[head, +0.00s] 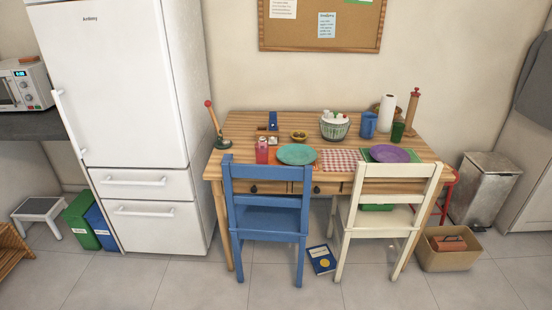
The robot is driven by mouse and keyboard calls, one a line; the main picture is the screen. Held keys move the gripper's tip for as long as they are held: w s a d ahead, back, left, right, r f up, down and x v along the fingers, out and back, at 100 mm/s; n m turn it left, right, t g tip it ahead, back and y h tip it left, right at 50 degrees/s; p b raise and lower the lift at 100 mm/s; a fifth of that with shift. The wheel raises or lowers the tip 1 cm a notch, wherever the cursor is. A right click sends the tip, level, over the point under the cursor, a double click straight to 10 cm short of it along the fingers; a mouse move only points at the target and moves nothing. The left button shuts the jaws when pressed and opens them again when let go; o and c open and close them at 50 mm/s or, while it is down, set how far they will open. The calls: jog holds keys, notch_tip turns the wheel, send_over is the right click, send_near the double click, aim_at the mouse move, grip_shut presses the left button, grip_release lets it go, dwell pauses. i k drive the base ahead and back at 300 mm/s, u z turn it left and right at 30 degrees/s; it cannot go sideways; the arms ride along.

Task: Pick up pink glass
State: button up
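A pink glass (262,154) stands upright on the wooden table (238,127), near its front edge on the left side. It is just behind the backrest of the blue chair (267,222) and left of a teal plate (296,154). A small pale thing shows at or behind its top; I cannot tell which. The chair's top edge is close to the glass's base in the picture. My gripper is not in view.
A cream chair (385,225) stands at the table's right front. A purple plate (389,153), bowl (335,126), blue pitcher (369,124) and paper towel roll (387,113) stand on the table. A fridge (125,90) is left. A blue book (321,260) lies on the floor; the front floor is clear.

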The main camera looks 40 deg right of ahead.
aim_at(262, 155)
jog(key=u, duration=0.15)
jog(key=i, duration=0.9)
jog(key=z, duration=0.05)
